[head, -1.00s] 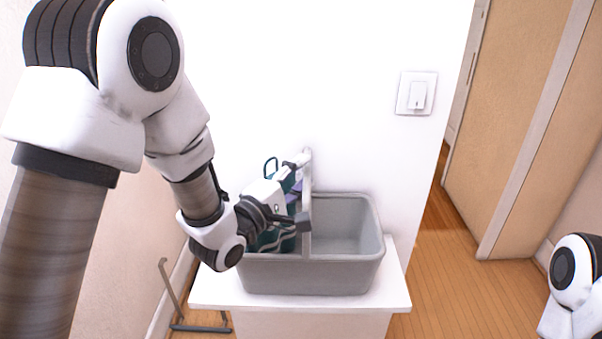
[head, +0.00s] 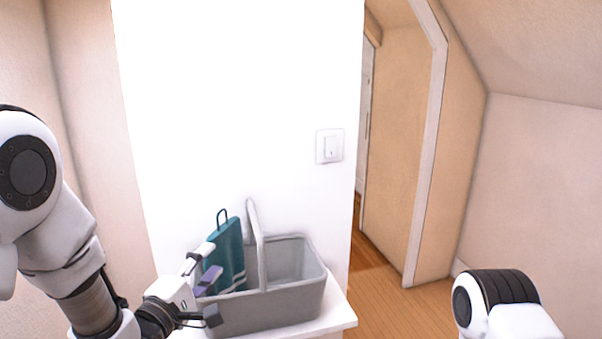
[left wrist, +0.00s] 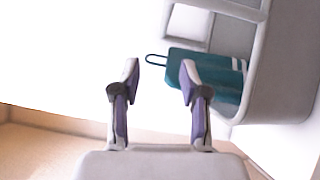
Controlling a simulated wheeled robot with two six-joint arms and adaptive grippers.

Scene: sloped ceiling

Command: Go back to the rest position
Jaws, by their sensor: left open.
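My left gripper (head: 207,284) is open and empty at the left end of the grey basket (head: 268,318) in the head view. In the left wrist view my left gripper (left wrist: 160,72) has its two fingers spread, with purple inner pads and nothing between them. A teal cloth item (head: 229,258) with a loop and pale stripes stands in the left part of the basket. In the left wrist view the teal item (left wrist: 207,78) lies beyond the fingertips. My right arm shows only partly at the lower right; its gripper is out of view.
The basket stands on a white stand (head: 338,318) against a white wall (head: 240,110) with a light switch (head: 330,146). Its upright handle (head: 257,240) rises at the middle, and the right part looks empty. Open wooden floor (head: 380,305) lies to the right.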

